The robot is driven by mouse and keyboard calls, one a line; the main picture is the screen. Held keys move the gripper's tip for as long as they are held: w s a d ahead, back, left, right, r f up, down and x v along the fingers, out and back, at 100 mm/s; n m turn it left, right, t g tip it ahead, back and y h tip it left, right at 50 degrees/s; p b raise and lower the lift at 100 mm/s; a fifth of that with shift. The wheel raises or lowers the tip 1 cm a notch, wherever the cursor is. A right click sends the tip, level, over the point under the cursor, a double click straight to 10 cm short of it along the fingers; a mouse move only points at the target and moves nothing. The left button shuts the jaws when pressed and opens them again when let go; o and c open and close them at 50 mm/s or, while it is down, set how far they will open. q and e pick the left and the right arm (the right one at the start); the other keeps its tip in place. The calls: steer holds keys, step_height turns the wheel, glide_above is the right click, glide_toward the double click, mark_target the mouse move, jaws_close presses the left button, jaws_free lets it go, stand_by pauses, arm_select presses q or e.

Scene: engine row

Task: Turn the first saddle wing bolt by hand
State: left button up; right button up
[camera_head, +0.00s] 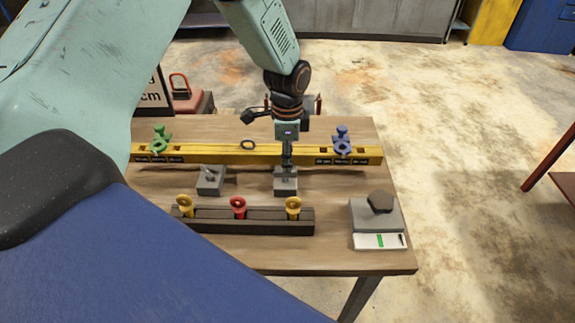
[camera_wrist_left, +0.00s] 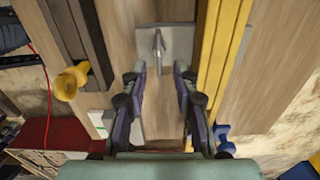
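Two grey saddle blocks lie on the wooden table: a left one (camera_head: 210,181) with a small wing bolt (camera_head: 209,173) on top, and a right one (camera_head: 286,187). My left gripper (camera_head: 286,168) points down over the right block and hides most of its top. In the left wrist view, one grey block (camera_wrist_left: 178,38) carries an upright metal wing bolt (camera_wrist_left: 159,45). The fingers of my left gripper (camera_wrist_left: 160,68) are apart, with the bolt just beyond their tips and nothing between them. I cannot tell whether they touch the block. My right gripper is not in view.
A yellow rail (camera_head: 260,153) runs behind the blocks, carrying a green fitting (camera_head: 160,138) and a blue one (camera_head: 342,140). A dark rail (camera_head: 265,221) with yellow and red knobs stands in front. A grey box (camera_head: 376,214) sits at the right table edge.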

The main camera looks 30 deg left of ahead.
arm_select(q)
step_height(320, 180, up, 9)
steer(key=shift+f, duration=0.2)
stand_by(0.6)
